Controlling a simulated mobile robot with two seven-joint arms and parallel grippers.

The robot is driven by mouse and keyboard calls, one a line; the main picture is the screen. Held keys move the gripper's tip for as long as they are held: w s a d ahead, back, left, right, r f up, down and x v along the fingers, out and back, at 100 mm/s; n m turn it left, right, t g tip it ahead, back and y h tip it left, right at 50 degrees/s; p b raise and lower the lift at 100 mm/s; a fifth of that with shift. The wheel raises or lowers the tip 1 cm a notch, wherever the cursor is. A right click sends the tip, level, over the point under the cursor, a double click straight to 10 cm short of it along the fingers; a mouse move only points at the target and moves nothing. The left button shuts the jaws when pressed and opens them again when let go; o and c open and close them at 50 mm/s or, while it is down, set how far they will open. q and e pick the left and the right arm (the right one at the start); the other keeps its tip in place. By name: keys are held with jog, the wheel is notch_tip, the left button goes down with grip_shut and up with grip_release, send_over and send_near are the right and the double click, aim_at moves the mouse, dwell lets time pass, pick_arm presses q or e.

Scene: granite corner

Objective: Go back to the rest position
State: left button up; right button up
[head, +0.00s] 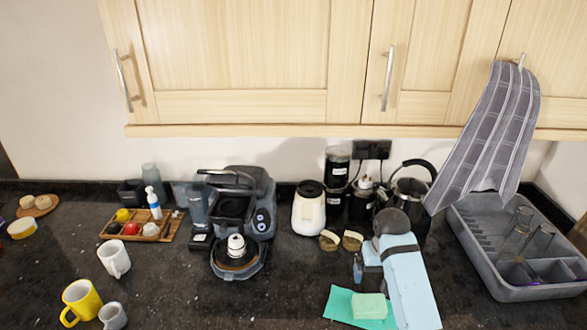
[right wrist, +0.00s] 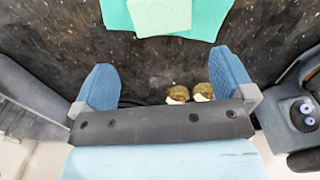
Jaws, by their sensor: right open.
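My right gripper (head: 360,267) hangs over the counter in the head view, at the end of my light blue forearm. In the right wrist view its two blue fingers (right wrist: 162,62) stand wide apart with nothing between them. A green cloth (head: 341,304) with a pale green sponge (head: 369,306) on it lies on the counter just in front of the gripper. The cloth (right wrist: 205,20) and the sponge (right wrist: 160,15) also show at the top of the right wrist view, beyond the fingertips. My left gripper is in neither view.
A grey dish rack (head: 520,293) with glasses stands at right under a hanging striped towel (head: 497,130). A kettle (head: 411,190), dark jars and a white grinder (head: 309,212) stand behind the gripper. A coffee machine (head: 250,195) is left; mugs stand front left. Wooden cupboards overhang the back.

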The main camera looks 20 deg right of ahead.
jog(key=s+a+n+t, duration=0.2)
jog(key=s+a+n, duration=0.15)
jog(key=s, duration=0.95)
jog(key=s+a+n+t, duration=0.2)
jog(key=s+a, duration=0.3)
jog(key=s, duration=0.9)
jog(key=w+a+f+t+y, duration=0.1)
jog(key=w+a+f+t, duration=0.2)
jog(key=f, duration=0.4)
jog(key=w+a+f+t+y, duration=0.1)
jog(key=w+a+f+t, duration=0.2)
jog(key=f, duration=0.4)
jog(key=shift+w+t+y, duration=0.2)
jog(key=shift+t+y, duration=0.2)
jog(key=shift+a+f, duration=0.1)
